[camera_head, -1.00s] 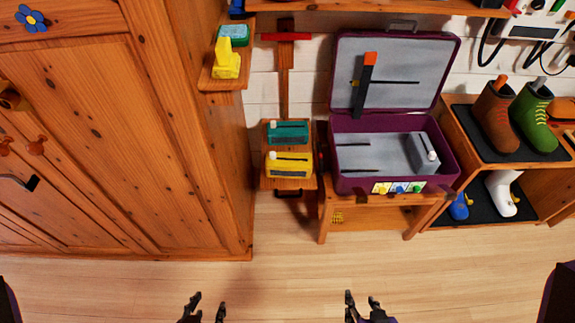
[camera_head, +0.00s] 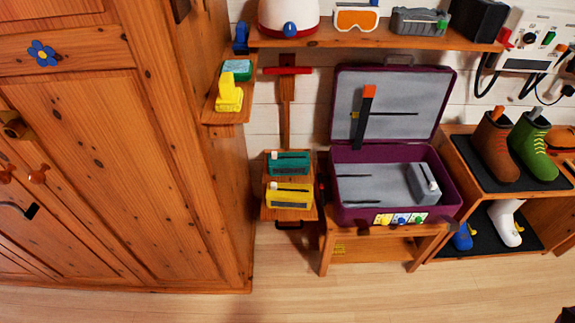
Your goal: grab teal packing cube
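The teal packing cube (camera_head: 289,164) sits on a small wooden stand (camera_head: 270,213) left of the suitcase. A yellow packing cube (camera_head: 289,196) lies just in front of it, close to it. Both have a pale handle or strip on top. The open purple suitcase (camera_head: 352,212) stands on a wooden bench to the right, with a grey packing cube (camera_head: 424,184) in its right side.
A large wooden wardrobe (camera_head: 100,150) fills the left. A wall shelf (camera_head: 380,35) holds a helmet, orange goggles and other items. A shoe rack with boots (camera_head: 497,146) stands at the right. The floor (camera_head: 200,306) in front is clear.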

